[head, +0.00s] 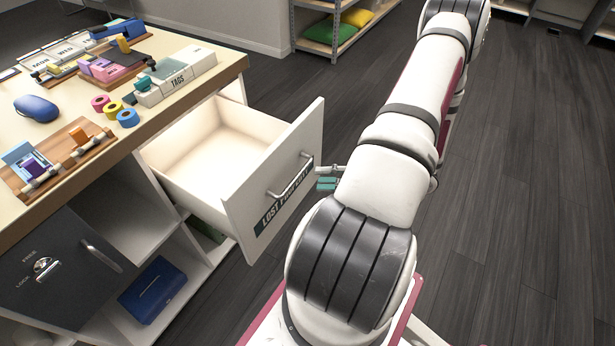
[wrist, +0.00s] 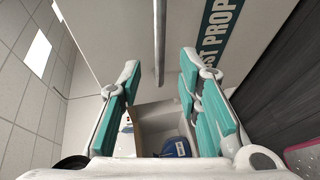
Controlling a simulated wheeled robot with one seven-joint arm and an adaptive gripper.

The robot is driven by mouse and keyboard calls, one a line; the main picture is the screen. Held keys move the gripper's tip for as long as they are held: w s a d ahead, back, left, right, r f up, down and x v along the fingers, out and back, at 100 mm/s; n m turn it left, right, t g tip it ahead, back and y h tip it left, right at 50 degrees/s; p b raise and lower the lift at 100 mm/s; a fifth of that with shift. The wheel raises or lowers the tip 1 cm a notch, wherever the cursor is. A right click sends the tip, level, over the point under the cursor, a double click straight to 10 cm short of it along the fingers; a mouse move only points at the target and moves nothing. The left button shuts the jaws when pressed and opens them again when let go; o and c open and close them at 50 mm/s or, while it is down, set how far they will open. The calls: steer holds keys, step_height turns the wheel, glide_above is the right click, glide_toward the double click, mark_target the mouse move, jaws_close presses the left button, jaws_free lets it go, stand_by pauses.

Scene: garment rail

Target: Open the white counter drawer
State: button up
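The white counter drawer (head: 236,135) stands pulled out far from the counter in the head view, and its inside looks empty. Its front panel (head: 265,210) carries a dark "LOST PROPERTY" label and a grey metal bar handle (head: 291,178). My gripper (head: 327,183) is just to the right of the handle, partly hidden by my arm. In the wrist view its two teal-padded fingers are spread apart. The handle (wrist: 159,35) lines up between them there, and nothing is clamped. I cannot tell exactly how far the fingertips are from the bar.
The counter top (head: 70,105) holds a blue mouse, tape rolls, a tags box (head: 176,79) and wooden trays. Below it are a dark locker door (head: 60,268) and a blue box (head: 152,290) on a shelf. A rack (head: 335,28) stands behind. Dark floor is clear to the right.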

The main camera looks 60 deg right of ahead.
steer(key=shift+v, duration=1.9)
steer(key=w+a+r+n+g+y+p, duration=0.1)
steer(key=w+a+r+n+g, duration=0.45)
steer(key=a+r+n, duration=0.45)
steer(key=w+a+r+n+g+y+p, duration=0.15)
steer(key=w+a+r+n+g, duration=0.4)
steer(key=r+n, duration=0.75)
steer(key=s+a+r+n+h+p, duration=0.1)
steer(key=s+a+r+n+h, duration=0.3)
steer(key=n, duration=0.9)
steer(key=s+a+r+n+h, duration=0.5)
steer(key=a+r+n, duration=0.5)
steer(key=n, duration=0.4)
steer(key=shift+a+t+p, duration=0.3)
steer(key=shift+t+p, duration=0.05)
steer(key=shift+t, duration=0.05)
